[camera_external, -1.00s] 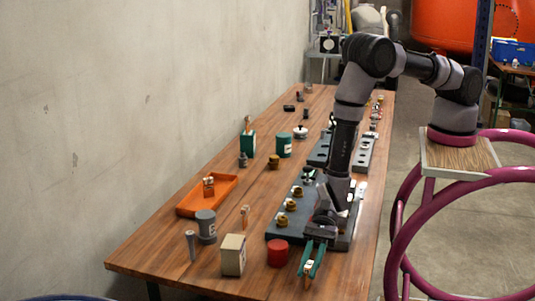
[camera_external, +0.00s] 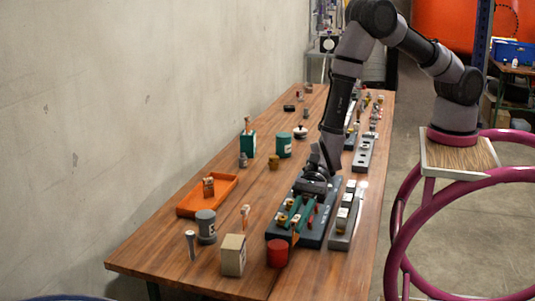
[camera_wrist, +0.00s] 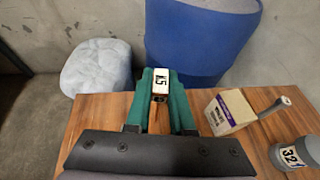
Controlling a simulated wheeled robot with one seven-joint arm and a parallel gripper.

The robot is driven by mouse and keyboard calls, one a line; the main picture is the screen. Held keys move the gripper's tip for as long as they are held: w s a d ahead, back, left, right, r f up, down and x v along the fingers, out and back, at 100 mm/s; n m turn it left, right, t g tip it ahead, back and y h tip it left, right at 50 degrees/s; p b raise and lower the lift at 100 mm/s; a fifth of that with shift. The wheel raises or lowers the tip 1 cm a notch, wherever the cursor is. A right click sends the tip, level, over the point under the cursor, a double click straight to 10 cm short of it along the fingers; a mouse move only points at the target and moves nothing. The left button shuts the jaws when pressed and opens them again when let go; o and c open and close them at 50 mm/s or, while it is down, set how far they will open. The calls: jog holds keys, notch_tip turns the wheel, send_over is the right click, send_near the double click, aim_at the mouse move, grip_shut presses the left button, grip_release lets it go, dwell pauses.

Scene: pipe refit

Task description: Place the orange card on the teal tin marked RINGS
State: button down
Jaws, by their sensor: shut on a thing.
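My gripper (camera_external: 301,214) has green fingers and is shut on the orange card (camera_external: 294,235), above the front part of the dark rack. In the wrist view the card (camera_wrist: 160,98) stands between the fingers with a white marked label at its top. A round teal tin (camera_external: 284,146) with a pale label stands farther back, left of my arm. A squarer teal container (camera_external: 248,145) stands left of it with an upright thing in its top. The lettering on both is too small to read. My gripper is well apart from both.
A red tin (camera_external: 277,254), a beige box (camera_external: 233,255) and a grey tin (camera_external: 206,227) stand near the front. An orange tray (camera_external: 182,210) lies at the left. Racks line the right side.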

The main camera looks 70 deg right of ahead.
jog(key=w+d+r+m+t+h, duration=0.1)
jog(key=w+d+m+t, duration=0.1)
jog(key=w+d, duration=0.6)
jog(key=w+d+r+m+t, duration=0.1)
jog(key=w+d+r+t, duration=0.1)
jog(key=w+d, duration=0.65)
jog(key=w+d+r+m+t+h, duration=0.15)
jog(key=w+d, duration=0.35)
jog(key=d, duration=0.6)
jog(key=w+d+r+m+t, duration=0.15)
jog(key=w+d, duration=0.25)
jog(key=d, duration=0.6)
jog(key=w+d+m+t+h, duration=0.2)
jog(key=d+m+h, duration=0.1)
jog(key=d, duration=1.5)
jog(key=m+t+h, duration=0.2)
jog(key=m+h, duration=0.1)
send_over(284, 134)
notch_tip(284, 134, down, 3)
jog(key=shift+a+f, duration=0.15)
jog(key=shift+f, duration=0.9)
jog(key=shift+a+f, duration=0.1)
jog(key=shift+f, duration=0.9)
jog(key=shift+f, duration=0.1)
jog(key=c, duration=1)
grip_release()
jog(key=shift+o, duration=1.1)
